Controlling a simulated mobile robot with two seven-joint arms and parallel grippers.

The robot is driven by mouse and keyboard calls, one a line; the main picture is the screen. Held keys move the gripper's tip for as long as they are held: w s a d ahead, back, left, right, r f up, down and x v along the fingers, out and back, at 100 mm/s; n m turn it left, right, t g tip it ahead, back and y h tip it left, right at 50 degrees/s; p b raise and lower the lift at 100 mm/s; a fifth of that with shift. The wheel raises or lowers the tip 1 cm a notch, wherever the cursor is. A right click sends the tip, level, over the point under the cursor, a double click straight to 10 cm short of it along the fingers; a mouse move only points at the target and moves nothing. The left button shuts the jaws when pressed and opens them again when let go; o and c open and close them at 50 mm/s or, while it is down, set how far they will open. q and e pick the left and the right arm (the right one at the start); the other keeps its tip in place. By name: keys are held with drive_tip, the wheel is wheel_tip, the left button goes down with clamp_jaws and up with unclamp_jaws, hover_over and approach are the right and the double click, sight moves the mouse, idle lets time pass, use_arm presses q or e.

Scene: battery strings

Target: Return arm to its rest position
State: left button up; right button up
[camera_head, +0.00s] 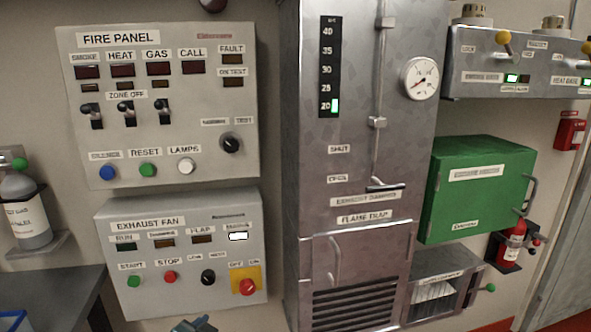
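A small dark grey-blue tip, which looks like part of my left gripper (194,324), shows at the bottom edge, below the exhaust fan panel (120,290). It is apart from the panel's buttons, and most of it is cut off by the frame. I cannot tell whether its fingers are open or shut. My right gripper and the rest of both arms are out of view.
The fire panel (225,60) hangs above the fan panel. A steel exhaust cabinet (310,150) with a gauge (420,78) stands in the middle. A green box (485,205) and red extinguisher (514,242) are at right. A dark table (60,285) is at lower left.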

use_arm(q)
drive_tip(key=s+f+n, duration=0.1)
drive_tip(key=s+f, duration=0.3)
drive_tip(key=s, duration=0.4)
drive_tip(key=s+d+f+n+g, duration=0.1)
drive_tip(key=s+f, duration=0.3)
drive_tip(key=s, duration=0.4)
drive_tip(key=s+d+f+n+h, duration=0.1)
drive_tip(key=s+f, duration=0.2)
drive_tip(key=s, duration=0.5)
drive_tip(key=shift+s+f+g, duration=0.15)
drive_tip(key=shift+f+g, duration=0.25)
